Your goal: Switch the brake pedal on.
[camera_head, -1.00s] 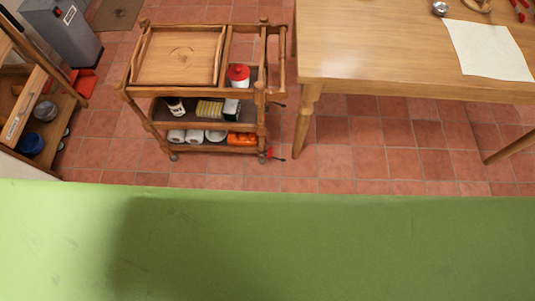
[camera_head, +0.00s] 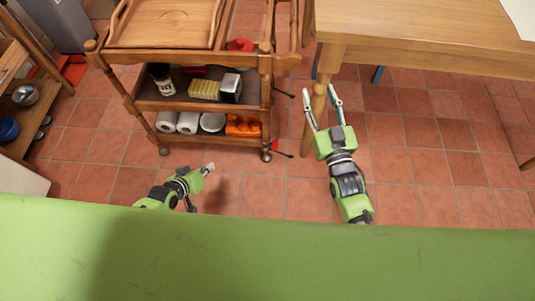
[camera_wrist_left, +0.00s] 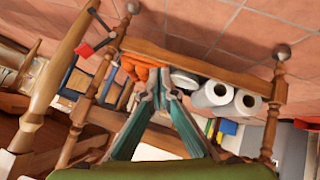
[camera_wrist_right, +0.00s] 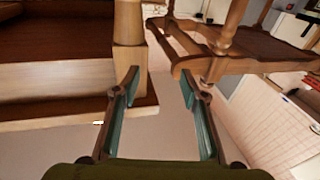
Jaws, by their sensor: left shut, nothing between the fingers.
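The brake pedal (camera_head: 276,147), a small red lever with a dark tip, sticks out by the lower right wheel of the wooden trolley (camera_head: 205,102). Red also shows beside the trolley leg in the left wrist view (camera_wrist_left: 84,50). My left gripper (camera_head: 208,168) is shut and empty, low in front of the trolley and left of the pedal, apart from it. Its closed fingers also show in the left wrist view (camera_wrist_left: 163,75). My right gripper (camera_head: 321,98) is open and empty, right of the trolley. Whether the pedal is pressed, I cannot tell.
A wooden table (camera_head: 430,35) stands right of the trolley; its front leg (camera_head: 318,105) is close to my right gripper. Trolley shelves hold paper rolls (camera_head: 187,122) and orange items (camera_head: 243,127). A green surface (camera_head: 300,260) fills the foreground. Tiled floor between is free.

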